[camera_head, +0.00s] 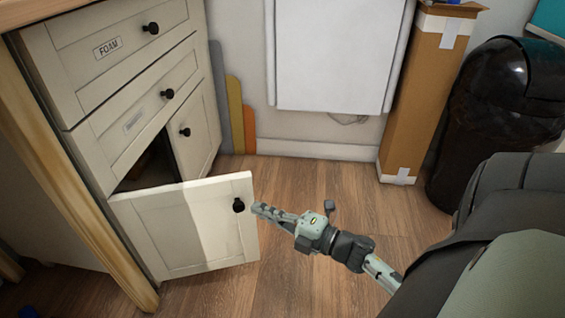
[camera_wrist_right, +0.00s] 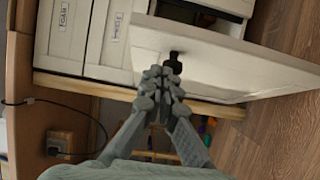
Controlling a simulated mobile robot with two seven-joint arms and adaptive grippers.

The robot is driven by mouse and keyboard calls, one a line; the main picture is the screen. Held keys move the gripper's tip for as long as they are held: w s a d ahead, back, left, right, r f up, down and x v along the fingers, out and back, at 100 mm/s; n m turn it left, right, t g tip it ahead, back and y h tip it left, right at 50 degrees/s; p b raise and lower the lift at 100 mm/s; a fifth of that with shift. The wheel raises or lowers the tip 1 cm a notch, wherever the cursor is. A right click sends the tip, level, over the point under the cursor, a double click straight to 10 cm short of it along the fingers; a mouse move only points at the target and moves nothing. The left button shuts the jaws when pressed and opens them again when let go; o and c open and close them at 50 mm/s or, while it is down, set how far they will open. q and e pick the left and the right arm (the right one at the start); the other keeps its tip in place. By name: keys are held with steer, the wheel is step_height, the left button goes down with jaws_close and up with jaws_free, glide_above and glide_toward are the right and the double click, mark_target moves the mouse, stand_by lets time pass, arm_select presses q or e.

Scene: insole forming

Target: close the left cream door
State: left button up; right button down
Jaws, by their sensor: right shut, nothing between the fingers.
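The left cream door (camera_head: 188,229) stands swung open from the cabinet in the head view, with a black round knob (camera_head: 238,205) near its upper right corner. A dark gap shows behind it inside the cabinet. My right gripper (camera_head: 259,209) is shut and empty, its fingertips just right of the knob. In the right wrist view the shut fingers (camera_wrist_right: 161,75) point at the knob (camera_wrist_right: 174,62) on the door (camera_wrist_right: 225,62); I cannot tell whether they touch it. My left gripper is in neither view.
Cream drawers (camera_head: 107,47) sit above the door opening, one labelled FOAM. A second cream door (camera_head: 196,130) beside the opening is shut. A wooden table leg (camera_head: 85,205) stands at left. A tall cardboard box (camera_head: 411,95) and black bin (camera_head: 505,110) stand right. Wooden floor between is clear.

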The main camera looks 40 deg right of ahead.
mark_target(244, 191)
steer(key=shift+w+d+b, duration=0.15)
steer(key=shift+w+d, duration=0.1)
steer(key=shift+w, duration=0.45)
steer(key=shift+w+d+b, duration=0.1)
steer(key=shift+w+d, duration=0.2)
steer(key=shift+w, duration=0.4)
steer(key=shift+w+d+b, duration=0.15)
steer(key=shift+w+d, duration=0.1)
steer(key=shift+w, duration=0.45)
steer(key=shift+w+d, duration=0.1)
